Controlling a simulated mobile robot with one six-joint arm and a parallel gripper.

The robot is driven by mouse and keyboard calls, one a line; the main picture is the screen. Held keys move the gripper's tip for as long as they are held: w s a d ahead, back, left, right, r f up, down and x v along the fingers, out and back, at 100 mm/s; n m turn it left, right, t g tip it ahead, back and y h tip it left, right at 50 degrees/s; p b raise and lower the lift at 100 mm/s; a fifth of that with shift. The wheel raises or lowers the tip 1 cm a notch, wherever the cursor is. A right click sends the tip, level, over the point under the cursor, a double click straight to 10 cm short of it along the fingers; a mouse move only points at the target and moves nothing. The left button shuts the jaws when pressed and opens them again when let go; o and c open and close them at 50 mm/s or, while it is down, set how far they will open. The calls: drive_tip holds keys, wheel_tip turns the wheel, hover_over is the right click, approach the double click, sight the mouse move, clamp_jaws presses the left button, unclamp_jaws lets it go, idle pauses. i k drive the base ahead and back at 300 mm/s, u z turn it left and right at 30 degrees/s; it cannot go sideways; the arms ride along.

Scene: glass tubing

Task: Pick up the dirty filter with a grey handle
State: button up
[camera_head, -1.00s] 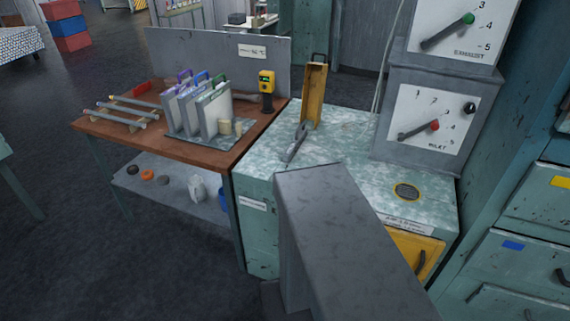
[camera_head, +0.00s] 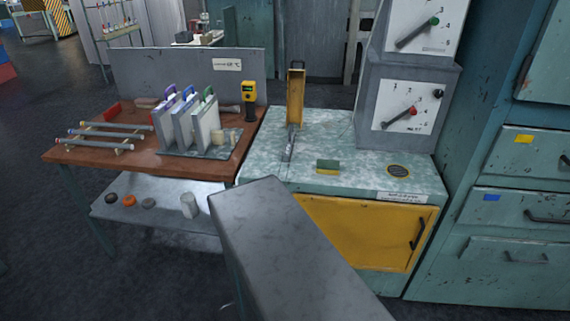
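No filter with a clearly grey handle can be made out. Several pale flat filters (camera_head: 184,122) stand upright in a rack on the brown bench at left; the handles I can make out are purple, blue and green. A tall yellow-brown panel (camera_head: 296,96) with a dark handle on top stands upright at the back of the teal cabinet; I cannot tell if it is a filter or a raised lid. A narrow grey part (camera_head: 290,143) lies before it. My grey arm link fills the lower middle; my gripper is not in view.
The teal cabinet (camera_head: 355,148) has a small yellow-green piece (camera_head: 327,166), a round grille (camera_head: 398,171) and a yellow front door (camera_head: 365,232). A grey dial box (camera_head: 408,98) rises at its back right. A yellow device (camera_head: 249,93) and several glass tubes (camera_head: 110,130) are on the bench (camera_head: 60,155).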

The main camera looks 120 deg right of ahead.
sight(287, 155)
drive_tip(key=u, duration=0.1)
drive_tip(key=i, duration=0.1)
drive_tip(key=u, duration=0.95)
drive_tip(key=k, duration=0.15)
drive_tip(key=z, duration=2.8)
drive_tip(key=k, duration=0.2)
drive_tip(key=z, duration=2.2)
drive_tip(key=k, duration=0.2)
drive_tip(key=z, duration=0.25)
